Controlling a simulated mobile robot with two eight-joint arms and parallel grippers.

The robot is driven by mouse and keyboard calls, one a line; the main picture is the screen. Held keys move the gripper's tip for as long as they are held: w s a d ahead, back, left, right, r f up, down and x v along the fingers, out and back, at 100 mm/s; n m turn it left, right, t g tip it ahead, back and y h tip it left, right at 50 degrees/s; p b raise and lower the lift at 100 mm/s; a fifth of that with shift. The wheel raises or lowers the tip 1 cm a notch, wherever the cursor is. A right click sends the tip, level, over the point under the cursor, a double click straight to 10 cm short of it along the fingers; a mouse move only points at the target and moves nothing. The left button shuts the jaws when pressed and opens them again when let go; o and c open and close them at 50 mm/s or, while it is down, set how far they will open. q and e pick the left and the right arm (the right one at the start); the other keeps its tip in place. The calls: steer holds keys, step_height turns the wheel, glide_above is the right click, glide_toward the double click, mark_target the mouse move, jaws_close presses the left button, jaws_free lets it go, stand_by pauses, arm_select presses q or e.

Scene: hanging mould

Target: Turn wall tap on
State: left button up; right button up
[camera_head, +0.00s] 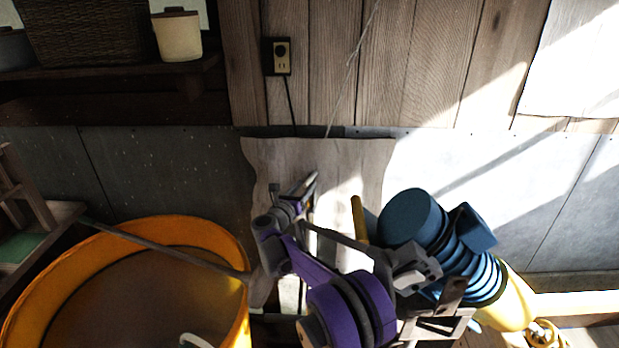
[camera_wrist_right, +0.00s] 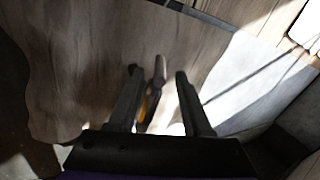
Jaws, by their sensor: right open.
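The wall tap is small and partly hidden. In the right wrist view a narrow grey and orange-yellow piece, which looks like the tap (camera_wrist_right: 155,88), shows between the two dark fingers of my right gripper (camera_wrist_right: 157,92), in front of a wooden panel (camera_wrist_right: 70,60). The fingers are apart, one on each side of it in the picture. I cannot tell whether they touch it. In the head view my right gripper (camera_head: 291,202) is in front of the same panel (camera_head: 350,150), and its purple and grey body covers much of that spot. My left gripper is out of view.
A large yellow tub (camera_head: 222,240) stands at the lower left, with a grey rod (camera_head: 165,245) across its rim. A shelf (camera_head: 110,85) with a basket (camera_head: 85,30) and a cream pot (camera_head: 178,36) is at upper left. A socket (camera_head: 281,57) is on the plank wall.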

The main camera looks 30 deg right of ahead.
mark_target(310, 180)
steer(key=x, duration=0.5)
steer(key=shift+w+d+p, duration=0.1)
steer(key=shift+p, duration=0.25)
jaws_close()
